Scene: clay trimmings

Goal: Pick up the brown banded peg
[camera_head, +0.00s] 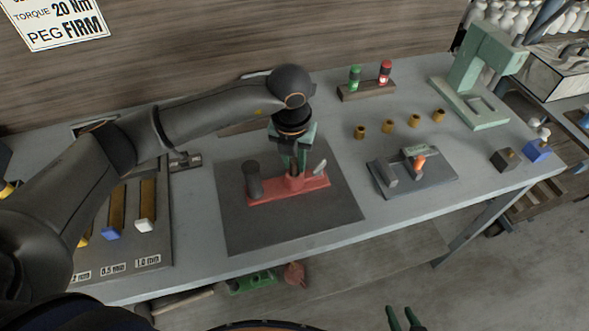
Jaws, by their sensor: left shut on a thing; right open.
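My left gripper (297,164) points down over the red fixture (312,186) on the dark mat. It is shut on a narrow dark brownish thing at the fixture's middle block, which looks like the brown banded peg. The fingers hide most of it, and its bands cannot be made out. I cannot tell whether its lower end is in the block or just above it. My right gripper (404,319) shows only its fingertips at the bottom edge, open and empty, away from the table.
The red fixture has a dark upright cylinder (253,180) on its left. A wooden stand (367,91) holds green and red pegs. Several brass pieces (388,127) stand behind a grey fixture (440,176). A green press (474,78) is at the back right.

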